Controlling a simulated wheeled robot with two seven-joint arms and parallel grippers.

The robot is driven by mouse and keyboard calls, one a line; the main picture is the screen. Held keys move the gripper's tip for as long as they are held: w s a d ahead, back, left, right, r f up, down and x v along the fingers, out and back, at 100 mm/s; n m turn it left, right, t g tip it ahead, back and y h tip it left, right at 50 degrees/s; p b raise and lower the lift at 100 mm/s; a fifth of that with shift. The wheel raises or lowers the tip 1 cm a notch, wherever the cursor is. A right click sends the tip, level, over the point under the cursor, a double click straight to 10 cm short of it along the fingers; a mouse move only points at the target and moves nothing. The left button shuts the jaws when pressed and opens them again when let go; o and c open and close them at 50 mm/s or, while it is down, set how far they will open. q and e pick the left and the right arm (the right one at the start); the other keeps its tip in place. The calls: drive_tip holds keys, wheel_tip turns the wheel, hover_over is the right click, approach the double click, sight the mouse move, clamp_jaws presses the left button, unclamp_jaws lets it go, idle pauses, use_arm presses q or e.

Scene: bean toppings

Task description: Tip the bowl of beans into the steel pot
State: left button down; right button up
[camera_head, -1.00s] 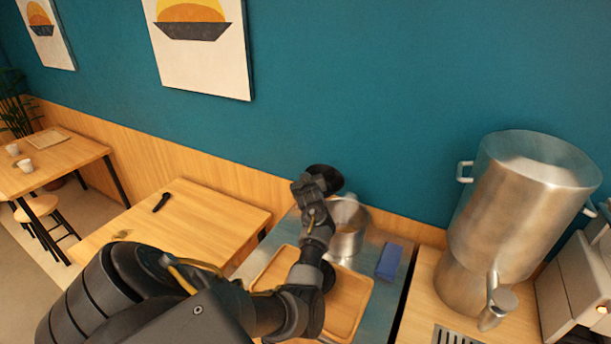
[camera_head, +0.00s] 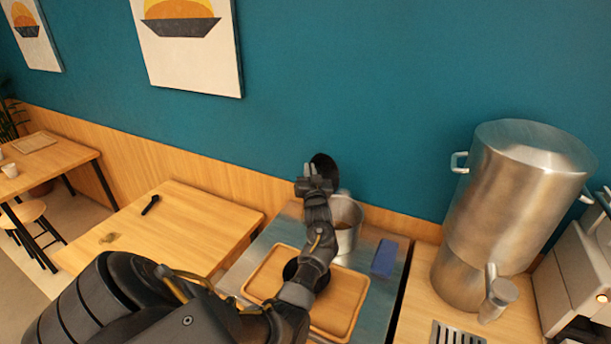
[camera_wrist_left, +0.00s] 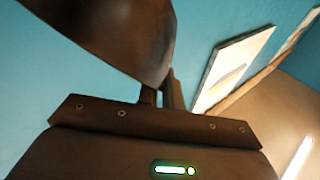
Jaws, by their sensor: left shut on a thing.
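My left gripper (camera_head: 316,181) is shut on a dark bowl (camera_head: 325,167) and holds it up near the back wall. The bowl is steeply tilted, nearly on edge, at the upper left of the steel pot (camera_head: 347,212). In the left wrist view the bowl's smooth dark side (camera_wrist_left: 120,35) fills the top left, and its inside is hidden. The pot stands upright on the steel counter, partly behind my left arm. Something brownish shows inside it, too small to tell. No beans can be made out in the bowl. My right gripper is out of view.
A wooden tray (camera_head: 345,313) lies in front of the pot, with a dark round thing (camera_head: 291,268) on it mostly behind my arm. A blue block (camera_head: 384,258) lies right of the pot. A large steel urn (camera_head: 505,215) stands farther right. A wooden table (camera_head: 185,232) is at left.

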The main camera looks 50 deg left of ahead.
use_arm(q)
drive_tip(key=d+m+b, duration=0.1)
drive_tip(key=d+m+t, duration=0.1)
drive_tip(key=d+m+t+y+b, duration=0.1)
drive_tip(key=shift+w+f+b, duration=0.3)
drive_tip(key=shift+b, duration=0.05)
drive_tip(key=w+d+f+m+t+h+b, duration=0.1)
drive_tip(key=d+f+m+t+h+b, duration=0.1)
drive_tip(key=d+m+t+h+b, duration=0.2)
drive_tip(key=shift+w+d+m+t+b, duration=0.15)
drive_tip(key=shift+d+m+t+b, duration=0.75)
drive_tip(key=shift+d+m+t, duration=1.75)
drive_tip(key=shift+a+m+g, duration=0.65)
drive_tip(key=shift+a+m, duration=0.2)
drive_tip(key=shift+a, duration=0.05)
drive_tip(key=shift+a, duration=0.1)
